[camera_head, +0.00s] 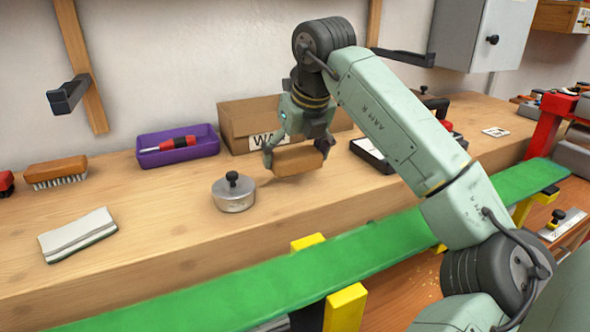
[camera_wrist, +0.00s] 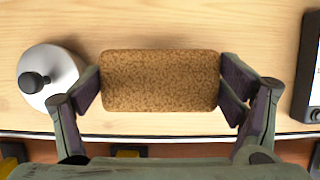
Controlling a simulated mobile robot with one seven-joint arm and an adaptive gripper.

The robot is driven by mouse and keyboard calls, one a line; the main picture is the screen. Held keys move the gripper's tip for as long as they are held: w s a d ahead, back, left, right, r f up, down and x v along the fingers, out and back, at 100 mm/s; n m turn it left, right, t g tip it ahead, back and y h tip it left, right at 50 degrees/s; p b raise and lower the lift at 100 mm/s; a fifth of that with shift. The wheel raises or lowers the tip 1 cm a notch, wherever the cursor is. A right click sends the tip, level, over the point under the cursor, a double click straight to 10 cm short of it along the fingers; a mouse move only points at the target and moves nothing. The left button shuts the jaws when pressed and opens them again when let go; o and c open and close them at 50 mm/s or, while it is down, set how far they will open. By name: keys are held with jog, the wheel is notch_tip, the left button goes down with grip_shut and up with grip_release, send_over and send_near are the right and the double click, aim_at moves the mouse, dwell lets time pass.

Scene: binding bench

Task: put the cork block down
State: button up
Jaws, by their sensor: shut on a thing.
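The cork block (camera_head: 297,160) is a brown rectangular block between the two fingers of my gripper (camera_head: 296,155). In the wrist view the speckled cork block (camera_wrist: 160,80) lies level, with a dark finger pad of my gripper (camera_wrist: 161,84) pressed on each short end. My gripper is shut on it. In the head view the block is over the wooden bench top (camera_head: 180,235), in front of a cardboard box. Whether its underside touches the bench or is slightly above it, I cannot tell.
A round metal pot with a black knob (camera_head: 233,191) stands just left of the block. The cardboard box (camera_head: 240,125) is behind. A purple tray (camera_head: 178,146), a brush (camera_head: 57,172) and a folded cloth (camera_head: 77,235) are further left. A dark-rimmed tray (camera_head: 372,155) is right.

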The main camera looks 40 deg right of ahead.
aim_at(295, 169)
jog(key=shift+f, duration=1.9)
jog(key=o, duration=0.8)
jog(key=shift+o, duration=0.2)
jog(key=shift+r+p, duration=0.2)
jog(key=shift+p, duration=0.1)
jog(key=b+v, duration=0.1)
jog(key=v, duration=1.1)
jog(key=shift+f, duration=0.1)
